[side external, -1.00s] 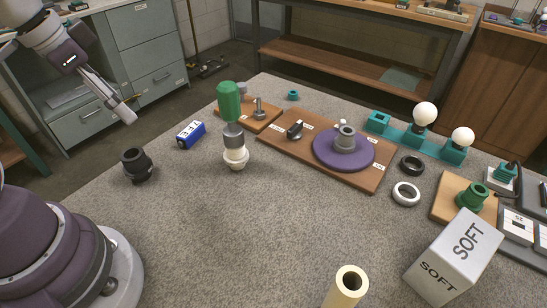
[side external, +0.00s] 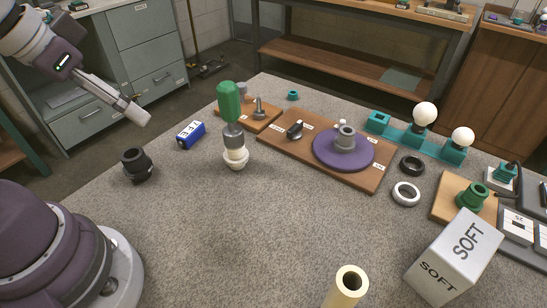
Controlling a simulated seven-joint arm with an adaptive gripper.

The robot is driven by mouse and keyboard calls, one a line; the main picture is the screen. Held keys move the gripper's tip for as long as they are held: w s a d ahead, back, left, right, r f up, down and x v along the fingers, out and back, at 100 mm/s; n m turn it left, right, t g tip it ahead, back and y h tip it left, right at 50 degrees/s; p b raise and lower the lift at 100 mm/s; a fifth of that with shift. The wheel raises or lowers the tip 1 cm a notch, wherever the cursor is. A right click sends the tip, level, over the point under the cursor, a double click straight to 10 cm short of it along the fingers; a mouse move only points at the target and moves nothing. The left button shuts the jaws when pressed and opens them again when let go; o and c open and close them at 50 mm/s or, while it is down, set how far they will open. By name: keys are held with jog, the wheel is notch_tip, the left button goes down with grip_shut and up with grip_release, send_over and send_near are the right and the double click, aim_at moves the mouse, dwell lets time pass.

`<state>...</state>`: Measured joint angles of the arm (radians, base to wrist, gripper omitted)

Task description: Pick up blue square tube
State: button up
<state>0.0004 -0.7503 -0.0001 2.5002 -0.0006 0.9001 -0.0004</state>
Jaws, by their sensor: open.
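The blue square tube (side external: 190,135) lies on the grey table at the left, with a white lettered label on its side. My gripper (side external: 138,116) is at the upper left, raised above the table's left edge and pointing down to the right. It is open, seen nearly edge-on, with nothing visible between its fingers. It is apart from the tube, up and to the left of it in the picture.
A black fitting (side external: 136,164) stands left of the tube. A green-topped upright part (side external: 231,120) stands to its right. Behind are wooden boards, one bearing a purple disc (side external: 325,150). A SOFT box (side external: 455,258) and cream tube (side external: 347,287) stand in front. The middle foreground is clear.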

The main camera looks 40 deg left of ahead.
jog(key=shift+c, duration=0.6)
jog(key=n+g, duration=0.1)
jog(key=n, duration=0.1)
send_over(190, 129)
jog(key=s, duration=0.2)
jog(key=shift+y, duration=0.4)
jog(key=f, duration=1.5)
jog(key=shift+s+a, duration=0.15)
jog(key=shift+a, duration=0.05)
jog(key=x, duration=0.6)
jog(key=shift+d+f, duration=0.1)
jog(key=shift+d, duration=0.3)
grip_shut()
